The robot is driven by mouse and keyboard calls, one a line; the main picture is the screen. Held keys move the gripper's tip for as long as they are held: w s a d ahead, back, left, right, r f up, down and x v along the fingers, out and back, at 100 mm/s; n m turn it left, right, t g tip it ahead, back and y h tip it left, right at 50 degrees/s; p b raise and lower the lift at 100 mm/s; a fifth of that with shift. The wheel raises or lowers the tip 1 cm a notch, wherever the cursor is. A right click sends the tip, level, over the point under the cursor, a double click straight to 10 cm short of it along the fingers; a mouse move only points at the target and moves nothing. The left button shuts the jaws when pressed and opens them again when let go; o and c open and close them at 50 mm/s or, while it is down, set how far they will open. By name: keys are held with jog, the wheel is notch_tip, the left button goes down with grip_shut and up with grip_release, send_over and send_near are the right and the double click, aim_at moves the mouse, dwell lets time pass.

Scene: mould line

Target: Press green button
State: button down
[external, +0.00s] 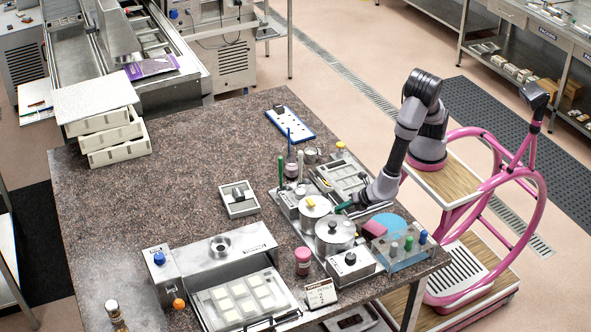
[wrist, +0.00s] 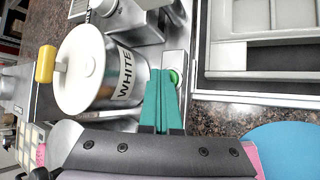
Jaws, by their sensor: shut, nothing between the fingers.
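The green button (wrist: 173,77) is a small round green cap on a light metal plate in the wrist view. The teal fingers partly cover it. My gripper (wrist: 160,73) is shut and empty, with its tips right beside the button. I cannot tell whether they touch it. In the external view my gripper (external: 343,206) is low over the worktop's right side, and I cannot make out the button there.
A metal pot labelled WHITE (wrist: 92,72), with a white lid and yellow knob, stands close left of the fingers. A grey tray (wrist: 238,80) lies to the right. A lidded steel pot (external: 335,238) stands near my gripper.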

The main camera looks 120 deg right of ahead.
aim_at(341, 213)
jog(key=shift+r, duration=0.35)
jog(key=shift+r, duration=3)
